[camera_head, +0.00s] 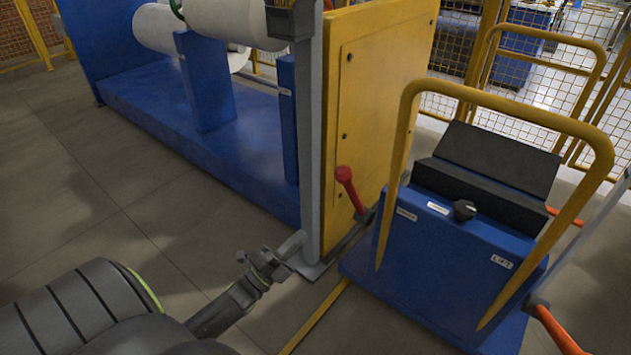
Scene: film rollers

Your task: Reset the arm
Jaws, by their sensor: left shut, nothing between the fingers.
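My left arm (85,312) comes in from the lower left, dark grey with a pale green ring. Its gripper (284,250) is shut and empty, low beside the foot of the upright grey post (308,150). I cannot tell whether it touches the post. A lever with a red handle (345,182) stands up and to the right of the gripper, in front of the yellow panel (375,110), apart from the gripper. My right gripper is out of view.
A blue control cart (440,262) with a yellow rail (510,107), black knob (464,210) and LIFT label stands at right. An orange lever (560,332) is at lower right. A blue machine base (190,135) carries white rollers (165,28). Grey floor at left is clear.

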